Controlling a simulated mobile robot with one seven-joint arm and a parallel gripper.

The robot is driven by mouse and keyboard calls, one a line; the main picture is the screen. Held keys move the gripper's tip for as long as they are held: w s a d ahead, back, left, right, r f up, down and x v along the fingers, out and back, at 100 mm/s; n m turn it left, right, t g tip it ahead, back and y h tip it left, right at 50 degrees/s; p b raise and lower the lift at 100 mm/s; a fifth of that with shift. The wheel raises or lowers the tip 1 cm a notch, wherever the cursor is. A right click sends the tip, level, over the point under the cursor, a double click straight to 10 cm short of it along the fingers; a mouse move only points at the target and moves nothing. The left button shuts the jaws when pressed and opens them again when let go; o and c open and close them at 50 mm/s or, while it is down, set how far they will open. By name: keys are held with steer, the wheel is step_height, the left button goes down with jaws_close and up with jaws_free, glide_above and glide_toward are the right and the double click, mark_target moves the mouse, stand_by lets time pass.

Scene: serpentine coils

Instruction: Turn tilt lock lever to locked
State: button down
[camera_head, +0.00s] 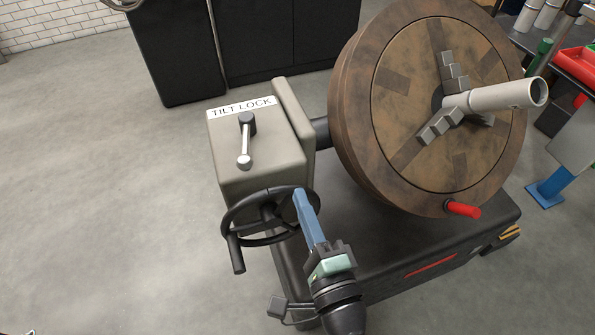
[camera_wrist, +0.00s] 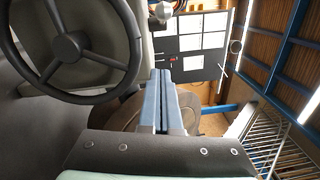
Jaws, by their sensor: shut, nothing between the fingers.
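The tilt lock lever (camera_head: 246,142) is a short silver bar with a dark hub at its upper end and a pale knob at its lower end. It sits on the face of a beige box under a "TILT LOCK" label (camera_head: 241,107) and points down. My gripper (camera_head: 299,193) has blue fingers, shut and empty. It is below and to the right of the lever, apart from it, beside the black handwheel (camera_head: 232,215). In the wrist view the shut fingers (camera_wrist: 160,75) point away from the camera.
The handwheel stands in front of the beige box and shows at the left of the wrist view (camera_wrist: 68,47). A large brown round faceplate (camera_head: 410,170) with a chuck and pipe is to the right, with a red handle (camera_head: 463,209). Open grey floor (camera_head: 100,220) lies left.

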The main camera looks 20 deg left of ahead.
mark_target(262, 168)
steer(key=p+x, duration=0.1)
steer(key=x, duration=0.9)
steer(key=shift+s+a, duration=0.15)
steer(key=a, duration=0.1)
steer(key=s+a+p, duration=0.1)
steer(key=a, duration=0.1)
steer(key=shift+s+r, duration=0.2)
steer(key=shift+r, duration=0.1)
steer(key=shift+a+p, duration=0.2)
steer(key=shift+p, duration=0.1)
